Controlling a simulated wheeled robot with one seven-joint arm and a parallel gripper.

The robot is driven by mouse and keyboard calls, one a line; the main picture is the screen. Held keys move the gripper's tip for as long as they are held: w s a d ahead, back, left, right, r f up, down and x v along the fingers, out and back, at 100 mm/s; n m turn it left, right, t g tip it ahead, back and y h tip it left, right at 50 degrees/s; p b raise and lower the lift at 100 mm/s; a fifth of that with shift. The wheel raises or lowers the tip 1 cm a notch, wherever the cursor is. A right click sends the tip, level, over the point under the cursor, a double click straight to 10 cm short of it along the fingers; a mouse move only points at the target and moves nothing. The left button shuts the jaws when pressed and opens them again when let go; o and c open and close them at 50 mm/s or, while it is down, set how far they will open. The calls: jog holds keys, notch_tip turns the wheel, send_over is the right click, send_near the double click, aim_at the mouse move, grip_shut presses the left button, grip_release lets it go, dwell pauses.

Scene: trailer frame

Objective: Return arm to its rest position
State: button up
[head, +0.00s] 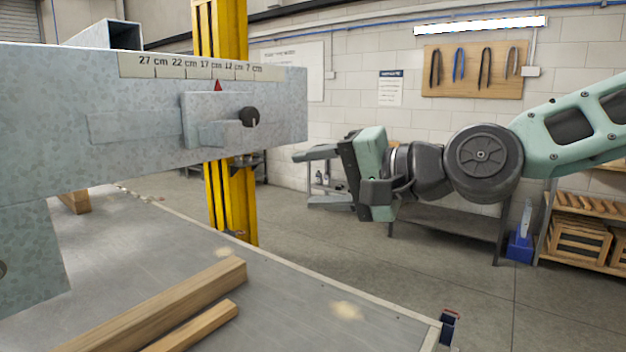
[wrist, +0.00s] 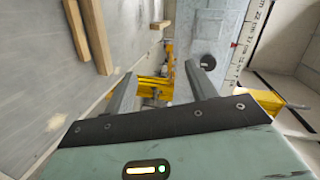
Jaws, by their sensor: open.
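My gripper (head: 312,176) is in mid-air right of the galvanized frame beam (head: 40,110), with its fingers pointing left towards the beam's end. The fingers are apart and nothing is between them, and a clear gap separates them from the beam. In the wrist view my gripper (wrist: 164,76) shows two spread grey fingers, with the yellow post behind them. The beam carries a centimetre scale (head: 190,67), a red pointer (head: 218,85) between the 17 and 12 marks, and a sliding block (head: 198,118) with a dark round knob (head: 249,117).
A yellow post (head: 232,200) stands behind the beam. Timber pieces (head: 170,310) lie on the grey deck (head: 290,315) below. A workbench (head: 450,222), a wooden shelf (head: 585,240) and a tool board (head: 474,85) are by the back wall.

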jog(key=s+f+n+g+h, duration=0.35)
jog(key=s+f, duration=0.25)
jog(key=f, duration=0.5)
jog(key=s+f+n+g+h, duration=0.35)
jog(key=s+f, duration=0.25)
jog(key=f, duration=0.5)
jog(key=s+d+f+n+g+h+b, duration=0.1)
jog(key=s+d+n+h, duration=0.3)
jog(key=s+d, duration=0.7)
jog(key=shift+s+d+f+n+g+h+b, duration=0.2)
jog(key=shift+f+n+g+h+b, duration=0.15)
jog(key=shift+h, duration=0.25)
